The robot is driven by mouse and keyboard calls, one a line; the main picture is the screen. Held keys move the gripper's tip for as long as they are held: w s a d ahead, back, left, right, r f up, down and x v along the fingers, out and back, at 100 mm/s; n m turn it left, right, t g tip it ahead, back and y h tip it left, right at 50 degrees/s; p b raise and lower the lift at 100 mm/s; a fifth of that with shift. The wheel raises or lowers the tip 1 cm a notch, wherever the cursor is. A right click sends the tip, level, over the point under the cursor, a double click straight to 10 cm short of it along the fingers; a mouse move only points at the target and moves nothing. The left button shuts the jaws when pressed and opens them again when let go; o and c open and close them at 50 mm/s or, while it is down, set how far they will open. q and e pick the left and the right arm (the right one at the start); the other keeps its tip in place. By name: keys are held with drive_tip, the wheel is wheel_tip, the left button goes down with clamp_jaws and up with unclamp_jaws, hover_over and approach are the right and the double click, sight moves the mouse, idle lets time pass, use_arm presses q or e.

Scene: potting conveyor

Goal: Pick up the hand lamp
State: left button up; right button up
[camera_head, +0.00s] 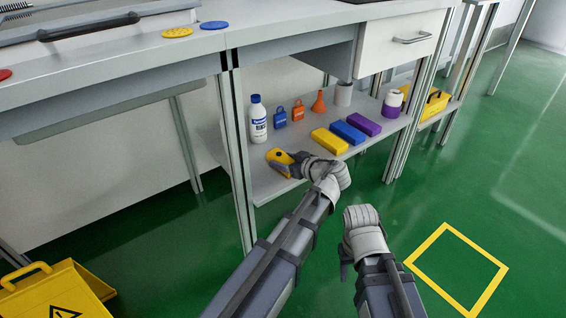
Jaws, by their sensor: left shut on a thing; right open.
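The hand lamp appears to be the yellow thing with a dark spot (279,156) at the front left of the lower shelf (270,186). My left gripper (288,166) is shut on it from the right, and its dark fingers cover part of it. I cannot tell whether the lamp still touches the shelf. My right gripper (345,266) is open and empty over the green floor, in front of the shelf; its fingers are mostly hidden by my own wrist.
A white bottle (258,122) stands behind the lamp. Yellow (329,141), blue (347,132) and purple (363,123) blocks lie to its right. A table leg (238,160) stands close left. The floor inside the yellow square (486,296) is clear.

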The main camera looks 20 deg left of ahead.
sight(284, 159)
use_arm(q)
drive_tip(key=shift+r, duration=0.15)
wheel_tip(284, 159, up, 10)
drive_tip(key=p, duration=1)
drive_tip(key=shift+d, duration=0.1)
